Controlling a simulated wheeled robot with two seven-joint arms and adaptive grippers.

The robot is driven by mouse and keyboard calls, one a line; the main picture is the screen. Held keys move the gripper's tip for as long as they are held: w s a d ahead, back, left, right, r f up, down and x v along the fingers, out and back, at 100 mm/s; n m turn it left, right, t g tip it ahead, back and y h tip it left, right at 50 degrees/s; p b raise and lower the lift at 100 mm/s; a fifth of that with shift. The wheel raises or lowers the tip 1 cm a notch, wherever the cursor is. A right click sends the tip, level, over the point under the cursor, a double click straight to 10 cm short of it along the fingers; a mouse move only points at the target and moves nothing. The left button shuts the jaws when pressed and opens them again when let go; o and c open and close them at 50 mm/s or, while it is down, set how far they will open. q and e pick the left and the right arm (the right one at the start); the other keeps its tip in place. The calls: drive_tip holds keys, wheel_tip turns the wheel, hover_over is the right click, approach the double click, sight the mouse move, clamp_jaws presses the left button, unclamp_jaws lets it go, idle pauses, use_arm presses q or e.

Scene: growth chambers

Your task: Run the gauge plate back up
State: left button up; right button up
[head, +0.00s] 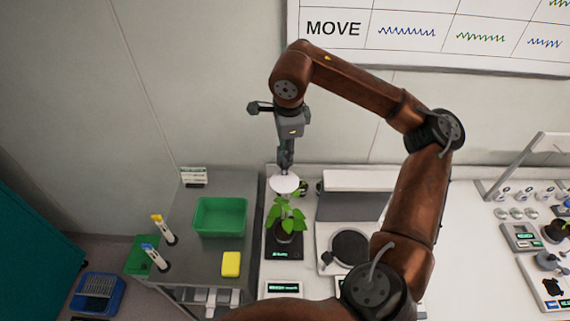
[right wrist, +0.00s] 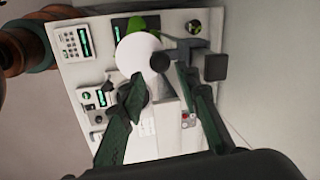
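The gauge plate, a white round disc (head: 285,184), sits just above the leafy green plant (head: 287,216) in the head view. The plant stands in a pot on a black scale-like pad (head: 284,250). In the right wrist view the disc (right wrist: 139,54) shows large, with a dark round knob (right wrist: 160,62) at its edge. My right gripper (head: 286,166) points down right above the disc. Its fingers (right wrist: 161,78) are apart in the wrist view, with the knob beyond and between their tips; contact is not visible. My left gripper is out of view.
A grey bench (head: 192,262) at left carries a green bin (head: 220,215), a yellow block (head: 231,264) and two capped tubes. A white device with a round dark plate (head: 349,248) stands right of the plant. The wall is close behind.

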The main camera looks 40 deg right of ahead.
sight(284, 171)
drive_tip(key=f, duration=0.5)
drive_tip(key=w+f+p, duration=0.1)
drive_tip(key=f, duration=0.1)
drive_tip(key=shift+d+f, duration=0.15)
drive_tip(key=shift+d, duration=0.2)
drive_tip(key=shift+c, duration=0.4)
drive_tip(key=shift+w, duration=0.1)
clamp_jaws()
